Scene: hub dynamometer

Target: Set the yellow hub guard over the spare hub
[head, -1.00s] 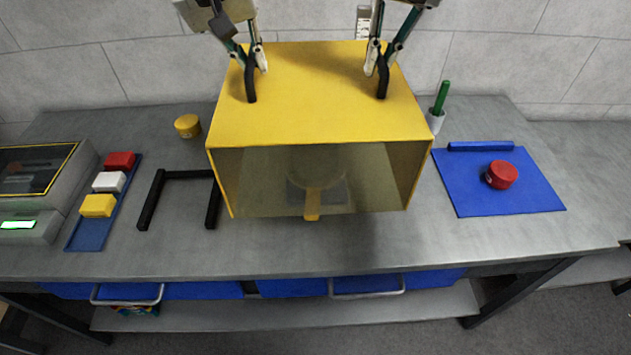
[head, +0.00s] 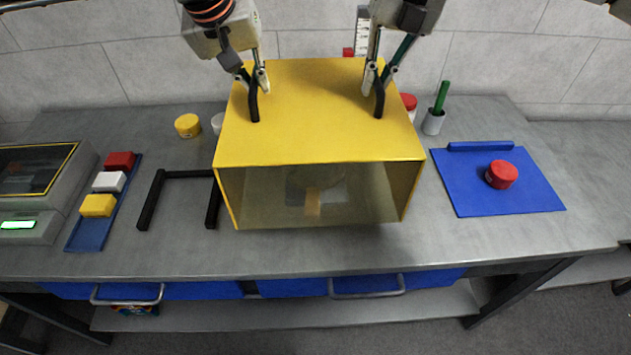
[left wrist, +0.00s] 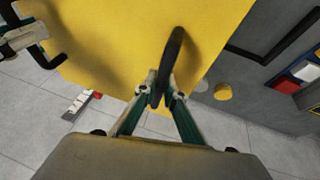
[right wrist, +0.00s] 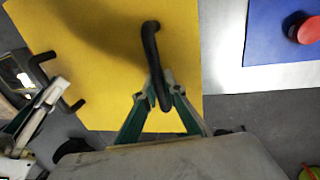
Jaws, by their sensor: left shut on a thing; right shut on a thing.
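The yellow hub guard (head: 318,135) is a large box with a clear front window, in the middle of the bench in the head view. My left gripper (head: 258,88) is shut on its left black handle (left wrist: 171,62). My right gripper (head: 376,84) is shut on its right black handle (right wrist: 152,62). The guard looks level; I cannot tell whether its lower edge touches the bench. Through the window a dim rounded shape and an orange-yellow piece (head: 312,204) show, probably the spare hub, mostly hidden by the guard and the tinted window.
A black U-shaped frame (head: 186,173) lies just left of the guard. A blue tray (head: 92,232) with red, white and yellow blocks is further left. A blue mat (head: 524,196) with a red puck (head: 501,174) and a cup (head: 433,122) with a green stick are at the right.

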